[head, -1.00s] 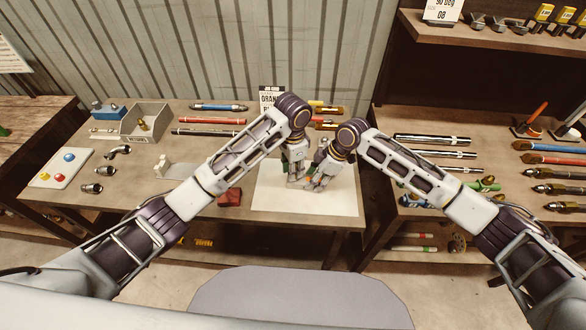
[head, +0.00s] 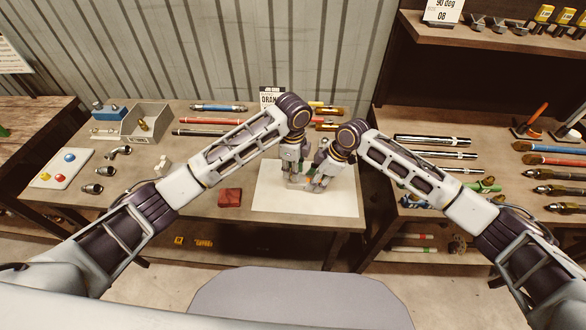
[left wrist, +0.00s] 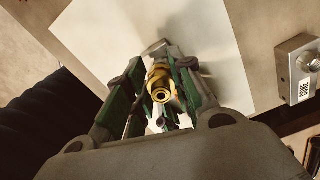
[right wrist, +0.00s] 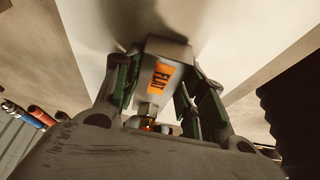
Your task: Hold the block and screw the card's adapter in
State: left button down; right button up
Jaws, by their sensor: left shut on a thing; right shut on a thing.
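My right gripper (right wrist: 165,95) is shut on a grey block (right wrist: 160,52) with an orange label reading FLAT, low over the white mat (head: 268,201). My left gripper (left wrist: 160,80) is around a brass adapter (left wrist: 158,82), seen nearly end-on with its open end toward the left wrist camera. A bit of brass also shows by the block in the right wrist view. In the head view the left gripper (head: 292,177) and right gripper (head: 318,184) are close together. How far the adapter sits in the block is hidden. The job card (head: 270,97) stands behind, partly covered by my left arm.
A red block (head: 230,197) lies left of the mat. A grey bin (head: 146,123), several metal fittings and a white board with coloured balls (head: 62,167) are farther left. Hoses lie along the back. A silver box (left wrist: 298,68) shows right in the left wrist view.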

pick_arm(q)
jog(key=shift+m, duration=0.8)
pick_arm(e)
jog(key=shift+w+d, duration=0.1)
pick_arm(q)
jog(key=c, duration=1.1)
grip_release()
jog(key=shift+c, duration=0.2)
notch_tip(320, 180, up, 12)
pick_arm(e)
jog(key=o, duration=1.4)
jog(key=shift+r, duration=0.1)
